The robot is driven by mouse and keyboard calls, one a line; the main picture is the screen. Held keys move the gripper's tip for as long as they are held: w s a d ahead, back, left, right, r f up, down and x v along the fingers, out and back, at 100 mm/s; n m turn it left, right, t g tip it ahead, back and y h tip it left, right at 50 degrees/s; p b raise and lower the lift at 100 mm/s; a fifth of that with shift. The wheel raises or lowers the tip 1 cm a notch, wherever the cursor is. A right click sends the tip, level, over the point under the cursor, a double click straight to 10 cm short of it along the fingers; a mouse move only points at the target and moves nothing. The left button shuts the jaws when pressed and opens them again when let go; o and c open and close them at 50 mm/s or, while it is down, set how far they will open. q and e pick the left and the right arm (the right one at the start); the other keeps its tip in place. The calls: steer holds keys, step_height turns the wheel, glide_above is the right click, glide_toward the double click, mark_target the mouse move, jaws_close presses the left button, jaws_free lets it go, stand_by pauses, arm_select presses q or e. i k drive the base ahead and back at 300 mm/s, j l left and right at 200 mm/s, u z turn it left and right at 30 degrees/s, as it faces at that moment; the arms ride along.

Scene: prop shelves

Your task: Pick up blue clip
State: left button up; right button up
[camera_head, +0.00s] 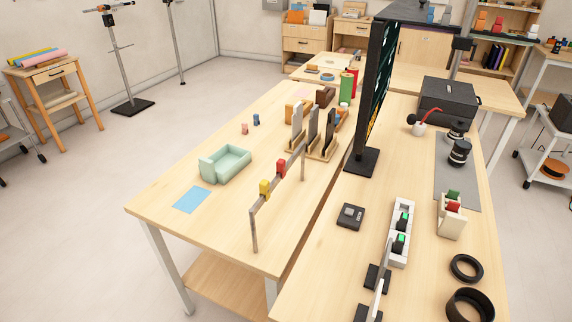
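A small dark blue piece (256,119), which looks like the blue clip, stands on the left wooden table (165,205), beside a similar pink piece (244,128). It is too small to make out its shape. A yellow clip (265,189) and a red clip (281,169) sit on a slanting grey rail (292,160) nearer the front of that table. Neither of my grippers shows in the head view.
A pale green tray (226,160) and a blue sheet (191,200) lie left of the rail. Upright boards in wooden stands (322,152) are behind it. A tall black-framed panel (374,95) stands on the right table.

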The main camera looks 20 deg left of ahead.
mark_target(256, 120)
steer(key=i+j, duration=0.15)
steer(key=j, duration=0.25)
steer(key=i+j+u, duration=0.1)
steer(key=j, duration=0.25)
steer(key=i+j, duration=0.25)
steer(key=i+j+u, duration=0.1)
steer(key=j, duration=0.4)
steer(key=i+j, duration=0.3)
